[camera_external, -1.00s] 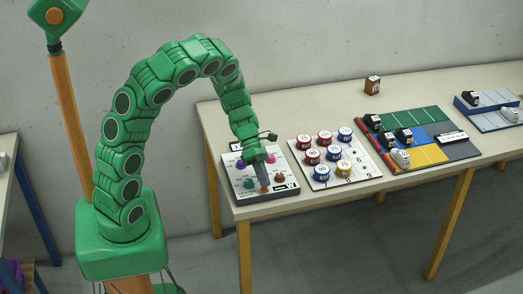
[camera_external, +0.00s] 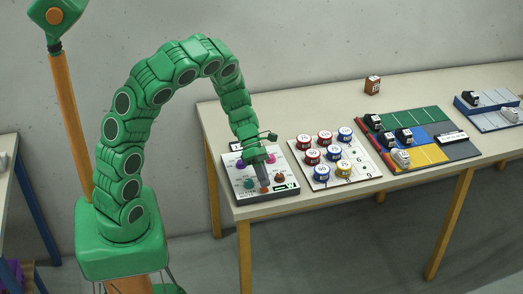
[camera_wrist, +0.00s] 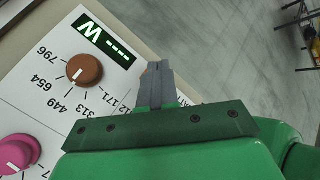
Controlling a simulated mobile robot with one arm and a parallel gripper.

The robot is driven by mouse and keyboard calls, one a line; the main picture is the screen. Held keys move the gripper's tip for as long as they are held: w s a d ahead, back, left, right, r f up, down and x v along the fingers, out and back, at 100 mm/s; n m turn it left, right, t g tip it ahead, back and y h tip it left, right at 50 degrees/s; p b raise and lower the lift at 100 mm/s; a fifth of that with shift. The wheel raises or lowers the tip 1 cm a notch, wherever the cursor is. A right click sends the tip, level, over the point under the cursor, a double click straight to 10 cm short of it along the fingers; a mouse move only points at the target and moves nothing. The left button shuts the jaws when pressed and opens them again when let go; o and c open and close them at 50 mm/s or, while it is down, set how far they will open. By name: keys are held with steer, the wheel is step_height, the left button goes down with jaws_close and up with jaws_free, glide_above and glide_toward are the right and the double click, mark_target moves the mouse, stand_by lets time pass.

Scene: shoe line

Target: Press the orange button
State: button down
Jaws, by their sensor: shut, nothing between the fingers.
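A white control panel (camera_external: 258,193) with coloured knobs lies at the left end of the table. My gripper (camera_external: 264,187) points down over its front part; its grey fingers are shut and empty. In the wrist view my gripper (camera_wrist: 155,68) is at the panel's edge, to the right of a brown knob (camera_wrist: 85,70) with a number scale and a display (camera_wrist: 103,40) showing a green W and dashes. A small orange-tan patch shows right at the fingertips; I cannot tell whether it is the orange button, or whether they touch it. The fingers hide what lies beneath.
A pink knob (camera_wrist: 15,154) is at the wrist view's lower left. On the table (camera_external: 223,125), a white board with several round red, blue and yellow pieces (camera_external: 312,157) stands right of the panel. Farther right is a coloured board (camera_external: 433,153). A small brown block (camera_external: 372,87) stands behind.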

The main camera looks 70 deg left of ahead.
steer(key=shift+f, duration=0.2)
stand_by(0.3)
steer(key=shift+f, duration=0.25)
steer(key=shift+r, duration=0.45)
stand_by(0.5)
steer(key=shift+r, duration=3)
stand_by(0.7)
